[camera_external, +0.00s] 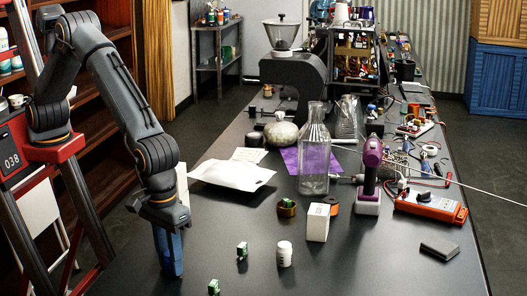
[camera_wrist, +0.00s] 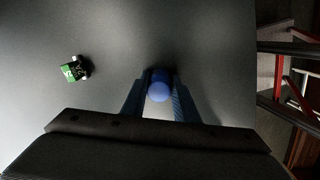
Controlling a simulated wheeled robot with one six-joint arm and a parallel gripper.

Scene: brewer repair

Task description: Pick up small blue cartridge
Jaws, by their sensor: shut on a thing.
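The small blue cartridge (camera_wrist: 159,89) shows in the wrist view between the two fingertips of my gripper (camera_wrist: 159,97). The fingers are shut on it, one on each side, and its rounded blue end faces the camera. In the external view my gripper (camera_external: 172,268) points down at the table's near left edge. The cartridge cannot be made out there, as the blue fingers cover that spot. Whether it touches the table cannot be told.
Small green parts (camera_external: 242,250) stand to the right of my gripper; one also shows in the wrist view (camera_wrist: 74,70). A white bottle (camera_external: 284,254), a white box (camera_external: 317,224) and a glass bottle (camera_external: 314,160) stand farther right. The dark table (camera_external: 340,275) is bare at front right.

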